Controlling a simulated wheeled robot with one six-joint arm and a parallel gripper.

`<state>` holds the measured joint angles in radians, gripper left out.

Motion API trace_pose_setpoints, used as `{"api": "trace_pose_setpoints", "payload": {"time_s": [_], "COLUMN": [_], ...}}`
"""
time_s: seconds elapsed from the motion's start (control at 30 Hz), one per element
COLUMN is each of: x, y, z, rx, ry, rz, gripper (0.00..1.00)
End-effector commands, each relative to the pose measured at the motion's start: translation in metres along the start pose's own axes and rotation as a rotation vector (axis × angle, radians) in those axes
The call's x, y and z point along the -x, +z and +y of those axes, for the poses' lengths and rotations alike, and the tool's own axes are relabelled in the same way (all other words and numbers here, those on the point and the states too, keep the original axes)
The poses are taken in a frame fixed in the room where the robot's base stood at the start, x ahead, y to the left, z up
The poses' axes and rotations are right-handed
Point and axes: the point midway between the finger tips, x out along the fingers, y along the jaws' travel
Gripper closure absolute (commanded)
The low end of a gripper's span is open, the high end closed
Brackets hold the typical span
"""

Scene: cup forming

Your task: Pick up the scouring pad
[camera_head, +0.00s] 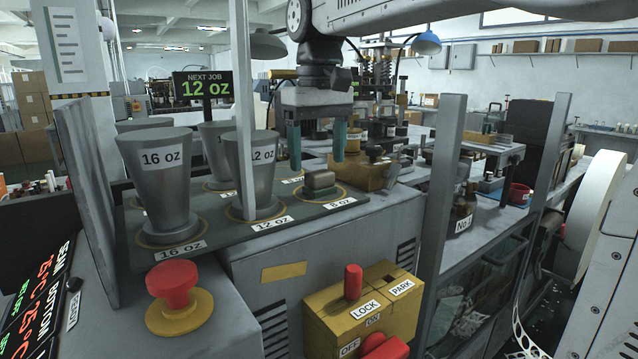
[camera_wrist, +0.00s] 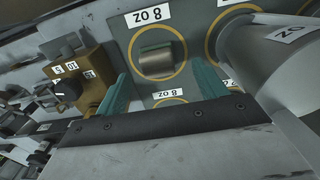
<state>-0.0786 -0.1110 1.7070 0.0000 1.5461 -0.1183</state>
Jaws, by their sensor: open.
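The scouring pad appears to be the small grey-tan block (camera_head: 320,182) lying inside a yellow ring marked 8 oz on the dark cup plate. It also shows in the wrist view (camera_wrist: 157,60), just beyond the fingertips. My gripper (camera_head: 317,158) hangs above the pad with its teal fingers pointing down, apart from it. In the wrist view my gripper (camera_wrist: 160,72) is open and empty, with one finger to each side of the pad's line. The underside of the pad is hidden.
A 12 oz metal cup (camera_head: 252,175) stands close left of the pad, behind a grey post (camera_head: 243,110). A 16 oz cup (camera_head: 162,185) stands farther left. A brass block with a knob (camera_head: 362,172) sits to the right. A red lever (camera_head: 353,282) rises in front.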

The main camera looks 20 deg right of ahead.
Motion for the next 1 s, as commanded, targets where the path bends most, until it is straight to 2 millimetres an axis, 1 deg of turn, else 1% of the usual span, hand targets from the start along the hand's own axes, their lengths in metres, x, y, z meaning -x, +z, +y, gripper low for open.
{"api": "trace_pose_setpoints", "payload": {"time_s": [0.2, 0.3, 0.4, 0.57, 0.6, 0.67, 0.7, 0.77, 1.0], "x": [-0.033, -0.043, -0.046, -0.046, -0.046, -0.046, -0.046, -0.046, -0.046], "y": [-0.001, -0.001, -0.001, -0.001, -0.001, -0.001, -0.001, -0.001, -0.001], "z": [0.004, 0.004, 0.004, 0.004, 0.004, 0.004, 0.004, 0.004, 0.004], "rx": [0.000, 0.000, 0.000, 0.000, -0.001, -0.001, -0.001, -0.001, -0.001], "ry": [0.000, 0.000, 0.000, 0.000, 0.000, 0.000, 0.000, 0.000, 0.000], "rz": [-0.002, -0.001, 0.000, 0.001, 0.001, 0.001, 0.001, 0.001, 0.001], "gripper": [0.29, 0.29, 0.29, 0.29, 0.35, 0.51, 0.62, 0.78, 0.78]}}
